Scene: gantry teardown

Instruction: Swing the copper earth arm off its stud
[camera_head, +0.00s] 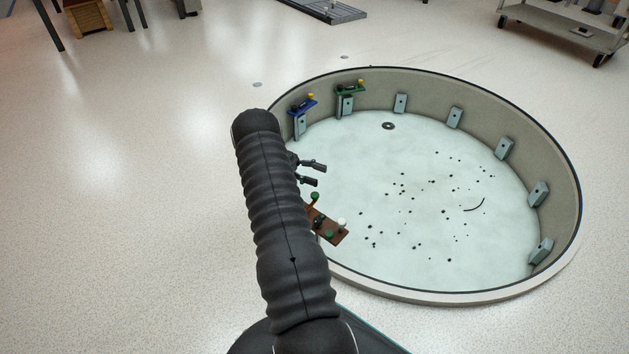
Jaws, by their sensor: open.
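My gripper (318,175) shows past the right side of my dark, ribbed arm, over the left part of a round pit. Its two dark fingers are apart, with nothing between them. Below it, a brown plate (336,236) juts out from behind my arm near the pit's front left wall. The plate carries green knobs (315,196), a white knob (342,222) and a dark part. Its left end is hidden by my arm. I cannot make out the copper earth arm or its stud for certain; they may be among these small parts.
The pit's raised rim (470,299) encloses a pale floor with scattered dark specks. Several grey brackets (454,117) line its wall. A blue piece (302,106) and a green piece (350,89) sit on brackets at the back left. A trolley (565,30) stands far right.

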